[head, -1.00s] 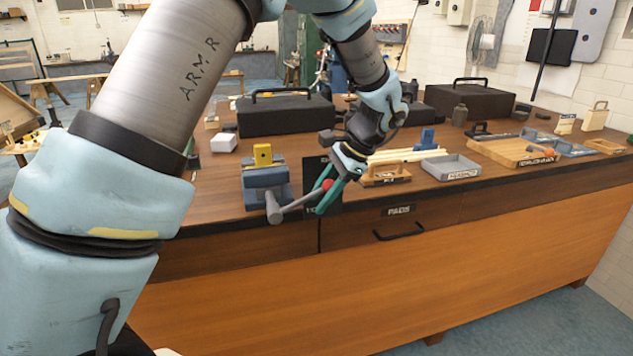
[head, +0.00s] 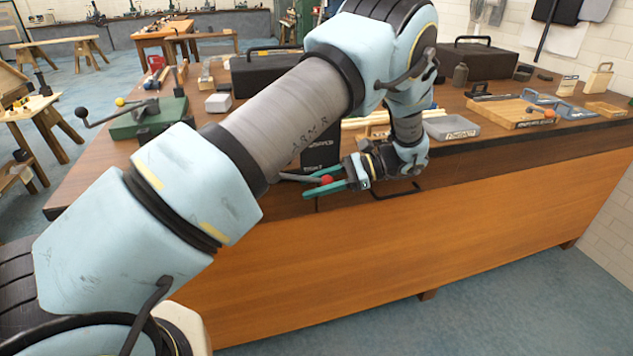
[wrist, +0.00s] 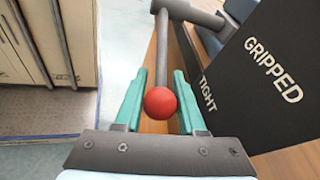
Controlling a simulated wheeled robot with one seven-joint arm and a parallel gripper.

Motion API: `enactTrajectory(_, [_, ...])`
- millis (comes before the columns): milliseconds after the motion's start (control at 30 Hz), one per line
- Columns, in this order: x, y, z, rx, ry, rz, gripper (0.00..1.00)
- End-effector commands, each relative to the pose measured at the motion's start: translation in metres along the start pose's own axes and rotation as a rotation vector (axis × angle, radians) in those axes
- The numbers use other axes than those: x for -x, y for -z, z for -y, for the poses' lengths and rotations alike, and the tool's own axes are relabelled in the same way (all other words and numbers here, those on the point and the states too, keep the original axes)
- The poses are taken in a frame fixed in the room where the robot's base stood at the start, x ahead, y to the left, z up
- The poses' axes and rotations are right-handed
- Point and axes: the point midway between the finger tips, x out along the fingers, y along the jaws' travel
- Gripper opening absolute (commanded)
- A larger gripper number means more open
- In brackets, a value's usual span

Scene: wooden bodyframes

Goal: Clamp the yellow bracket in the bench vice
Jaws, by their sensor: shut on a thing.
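My gripper (head: 310,183) is shut on the red ball (head: 326,180) at the end of the vice's handle bar (wrist: 162,50). In the wrist view the red ball (wrist: 160,103) sits between the two teal fingers (wrist: 160,80), and the bar runs away from it to the grey screw end (wrist: 190,12). A blue corner of the bench vice (wrist: 208,42) shows at the upper right there. In the head view my arm hides the vice body and the yellow bracket, so the bracket's hold in the jaws cannot be seen.
A black board (wrist: 245,75) reading "GRIPPED" and "TIGHT" stands close to the right of my fingers. A green vice (head: 150,118) is at left; a grey tray (head: 450,128) lies right.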

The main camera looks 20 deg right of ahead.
Motion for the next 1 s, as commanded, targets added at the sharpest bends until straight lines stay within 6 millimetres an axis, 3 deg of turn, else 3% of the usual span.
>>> enactTrajectory(600, [-0.0035,0.0043,-0.0023,-0.01,0.007,0.037,0.0])
enactTrajectory(633, [-0.0035,0.0043,-0.0023,-0.01,0.007,0.037,0.41])
enactTrajectory(867, [-0.0035,0.0036,-0.0018,-0.009,0.007,0.038,0.67])
enactTrajectory(1000, [-0.0034,0.0033,-0.0016,-0.009,0.007,0.038,0.69])
